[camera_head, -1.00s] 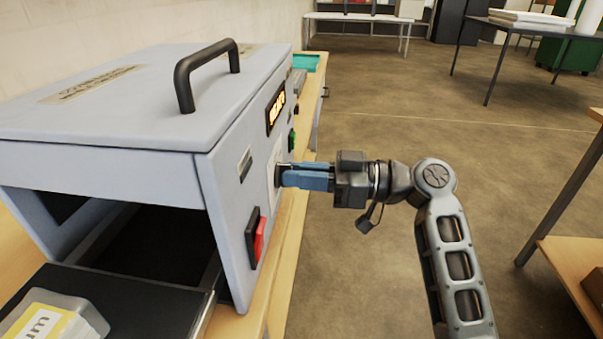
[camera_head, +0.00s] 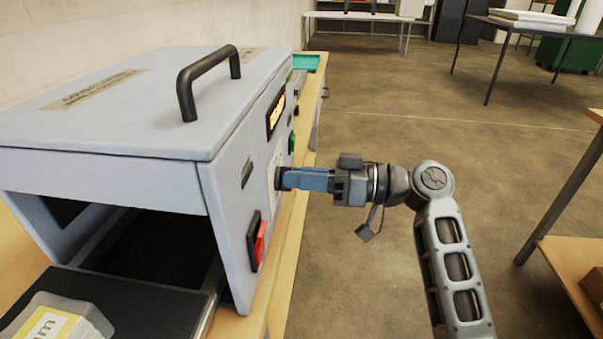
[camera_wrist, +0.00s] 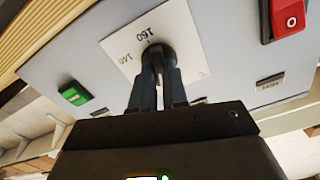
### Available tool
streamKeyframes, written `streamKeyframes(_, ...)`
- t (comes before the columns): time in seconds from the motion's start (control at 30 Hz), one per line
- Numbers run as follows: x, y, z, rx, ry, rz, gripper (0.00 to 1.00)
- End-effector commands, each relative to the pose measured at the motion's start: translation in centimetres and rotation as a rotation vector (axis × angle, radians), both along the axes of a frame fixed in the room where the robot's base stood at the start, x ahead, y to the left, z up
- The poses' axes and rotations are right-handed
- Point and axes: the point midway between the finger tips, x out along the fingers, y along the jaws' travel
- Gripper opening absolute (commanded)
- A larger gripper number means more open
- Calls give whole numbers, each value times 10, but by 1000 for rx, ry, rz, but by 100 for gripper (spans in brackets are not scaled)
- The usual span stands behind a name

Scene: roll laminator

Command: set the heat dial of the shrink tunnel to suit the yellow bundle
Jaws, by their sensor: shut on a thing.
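The shrink tunnel (camera_head: 110,120) is a pale grey box with a black handle on its lid. My gripper (camera_head: 285,179) is at its right side panel, shut on the heat dial. In the wrist view the dark round heat dial (camera_wrist: 158,52) sits between the fingertips, over a white scale plate (camera_wrist: 125,42). The marks 160 and 140 show on the plate; the rest of the scale and the dial's pointer are hidden or unclear. The yellow bundle (camera_head: 52,322), a wrapped pack with a yellow label, lies on the dark infeed at lower left, partly out of frame.
A red switch (camera_head: 259,241) and a green button (camera_head: 292,142) flank the dial on the panel. A lit orange display (camera_head: 276,113) sits above; its text is too small to read. A wooden bench (camera_head: 285,265) carries the tunnel. Open floor lies to the right.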

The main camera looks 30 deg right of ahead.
Motion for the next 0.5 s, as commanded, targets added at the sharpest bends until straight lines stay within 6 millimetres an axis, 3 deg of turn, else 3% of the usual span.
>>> streamKeyframes(0.5,1,-1,2,280,384,-1,0)
